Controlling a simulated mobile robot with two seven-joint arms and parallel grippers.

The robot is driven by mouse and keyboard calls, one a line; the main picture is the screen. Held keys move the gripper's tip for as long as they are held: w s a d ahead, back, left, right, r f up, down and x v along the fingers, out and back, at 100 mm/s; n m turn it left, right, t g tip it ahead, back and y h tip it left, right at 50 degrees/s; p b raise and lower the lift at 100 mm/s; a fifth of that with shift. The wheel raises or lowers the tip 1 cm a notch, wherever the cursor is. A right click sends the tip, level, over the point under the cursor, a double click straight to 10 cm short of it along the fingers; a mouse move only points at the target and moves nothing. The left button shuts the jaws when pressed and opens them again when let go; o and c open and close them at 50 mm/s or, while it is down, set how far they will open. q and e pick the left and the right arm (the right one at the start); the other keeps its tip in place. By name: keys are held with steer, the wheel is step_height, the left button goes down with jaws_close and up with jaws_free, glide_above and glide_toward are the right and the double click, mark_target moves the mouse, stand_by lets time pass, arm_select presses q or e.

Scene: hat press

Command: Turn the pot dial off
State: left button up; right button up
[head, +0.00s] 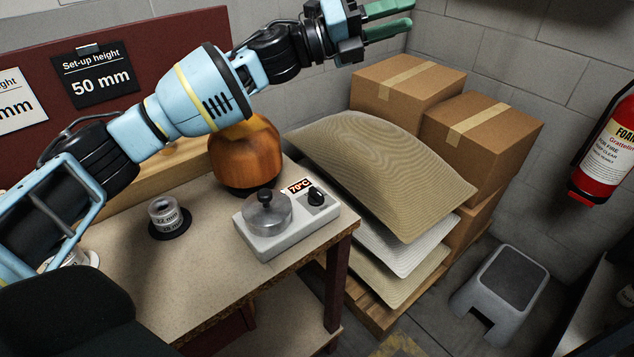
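The pot unit (287,237) is a light grey box at the right front corner of the workbench. A round metal lidded pot (269,207) with a dark knob sits in it. The black dial (317,196) is on its right side, beside a small orange "70°C" label (298,186). The dial's exact setting is too small to read. My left gripper (388,22) has green fingers, apart with a gap between them. It is empty, high above and to the right of the pot unit, near the boxes. My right gripper is not in view.
A wooden hat block (240,160) stands behind the pot unit, partly hidden by my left arm. A small container (166,213) sits on the workbench (130,290). Stacked sacks (385,170) and cardboard boxes (480,135) fill the right side. A grey stool (505,285) stands on the floor.

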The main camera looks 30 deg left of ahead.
arm_select(q)
steer(key=s+d+f+m+g+b, duration=0.2)
steer(key=s+f+m+g, duration=0.15)
steer(key=m+g, duration=0.35)
steer(key=m+g+y+b, duration=0.7)
steer(key=m+y, duration=0.7)
steer(key=m, duration=0.2)
glide_toward(316, 191)
steer(key=shift+n+t, duration=0.3)
steer(key=shift+s+b+x, duration=0.2)
steer(key=shift+b+x, duration=0.2)
steer(key=shift+x, duration=3.8)
jaws_close()
